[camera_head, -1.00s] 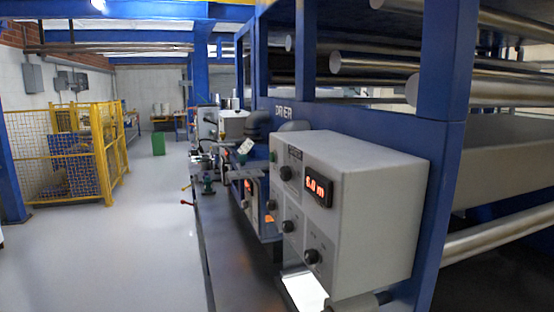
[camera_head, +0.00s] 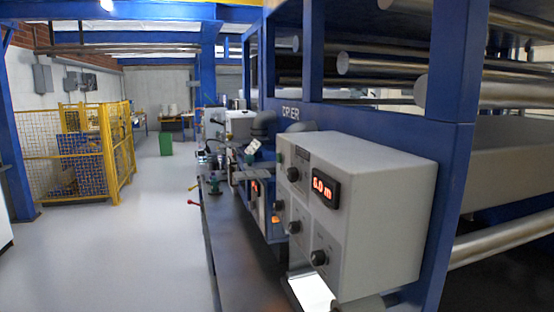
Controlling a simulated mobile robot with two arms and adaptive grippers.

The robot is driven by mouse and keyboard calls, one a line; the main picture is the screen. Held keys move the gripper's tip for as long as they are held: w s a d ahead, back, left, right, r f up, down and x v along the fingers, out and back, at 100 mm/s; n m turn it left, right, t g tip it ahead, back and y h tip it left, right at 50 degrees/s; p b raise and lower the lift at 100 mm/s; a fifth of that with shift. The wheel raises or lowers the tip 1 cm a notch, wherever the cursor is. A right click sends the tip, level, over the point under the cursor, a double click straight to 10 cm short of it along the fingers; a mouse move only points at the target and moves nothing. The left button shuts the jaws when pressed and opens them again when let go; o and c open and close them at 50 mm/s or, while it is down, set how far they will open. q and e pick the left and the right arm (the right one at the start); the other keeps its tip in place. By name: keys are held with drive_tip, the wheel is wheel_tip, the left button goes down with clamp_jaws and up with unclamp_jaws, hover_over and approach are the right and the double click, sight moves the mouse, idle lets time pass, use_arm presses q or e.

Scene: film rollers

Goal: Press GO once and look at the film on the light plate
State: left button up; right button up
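A grey control box (camera_head: 380,210) is fixed to the blue dryer frame on the right. Its red display (camera_head: 325,187) reads what looks like 6.0 m. Several dark knobs, one of them the lower knob (camera_head: 319,258), sit on its left face. A bright white plate (camera_head: 311,291), which may be the light plate, shows below the box and is partly cut off by it. A small orange-lit spot (camera_head: 276,219) shows on the machine left of the box. I cannot make out a GO label or any film on the plate. Neither of my grippers shows.
The blue dryer frame (camera_head: 455,130) carries steel rollers (camera_head: 455,93). A dark bench (camera_head: 235,260) runs along the machine, with small devices farther back. A yellow mesh fence (camera_head: 80,160) stands at the left and a green bin (camera_head: 166,143) at the back. The grey floor (camera_head: 120,250) between is clear.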

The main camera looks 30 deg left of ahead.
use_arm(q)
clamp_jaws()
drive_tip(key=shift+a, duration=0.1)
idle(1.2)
